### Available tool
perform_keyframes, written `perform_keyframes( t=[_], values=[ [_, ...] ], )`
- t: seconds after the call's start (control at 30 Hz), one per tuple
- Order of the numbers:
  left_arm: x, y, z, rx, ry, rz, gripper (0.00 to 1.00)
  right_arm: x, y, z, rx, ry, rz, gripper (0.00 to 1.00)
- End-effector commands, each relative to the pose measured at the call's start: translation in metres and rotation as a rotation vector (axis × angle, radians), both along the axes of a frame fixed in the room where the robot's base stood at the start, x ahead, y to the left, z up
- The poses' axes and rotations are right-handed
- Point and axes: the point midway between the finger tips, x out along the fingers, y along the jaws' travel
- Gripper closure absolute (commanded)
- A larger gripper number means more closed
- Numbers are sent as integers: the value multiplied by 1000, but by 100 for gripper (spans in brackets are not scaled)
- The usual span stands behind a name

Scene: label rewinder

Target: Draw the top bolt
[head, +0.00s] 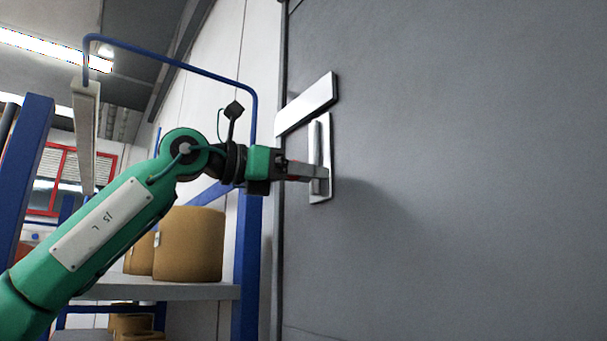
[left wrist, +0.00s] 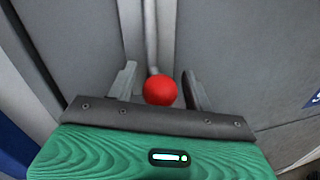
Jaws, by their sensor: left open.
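The bolt (head: 314,142) is an upright grey metal bar on a pale plate (head: 327,188) at the left edge of the grey door (head: 450,150). My left gripper (head: 318,172) reaches the lower part of the bolt from the left. In the left wrist view, a grey rod (left wrist: 151,35) runs down to a red ball knob (left wrist: 160,89). The knob lies between the two spread fingers, with no clear grip on it. The knob is not visible in the head view. My right gripper is out of view.
A tilted pale metal plate (head: 307,104) sits just above the bolt plate. At the left stands a blue-framed rack (head: 247,255) with brown rolls (head: 190,245) on its shelf, close to my left arm. The door face to the right is clear.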

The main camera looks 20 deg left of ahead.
Motion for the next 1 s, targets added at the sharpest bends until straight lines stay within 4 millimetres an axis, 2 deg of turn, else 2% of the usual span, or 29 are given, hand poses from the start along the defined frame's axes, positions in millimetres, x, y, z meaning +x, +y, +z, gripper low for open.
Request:
perform_keyframes(
  t=[0.17, 0.5, 0.7, 1.0],
  values=[
    [-9, 12, -1, -4, -3, 1, 48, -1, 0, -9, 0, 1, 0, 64],
    [-58, 69, -3, -4, -1, 1, 48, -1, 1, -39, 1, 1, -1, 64],
    [-80, 94, -2, -1, 1, 1, 48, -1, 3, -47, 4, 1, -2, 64],
    [-90, 105, 0, 1, 1, -1, 48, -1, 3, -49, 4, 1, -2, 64]
  ],
)
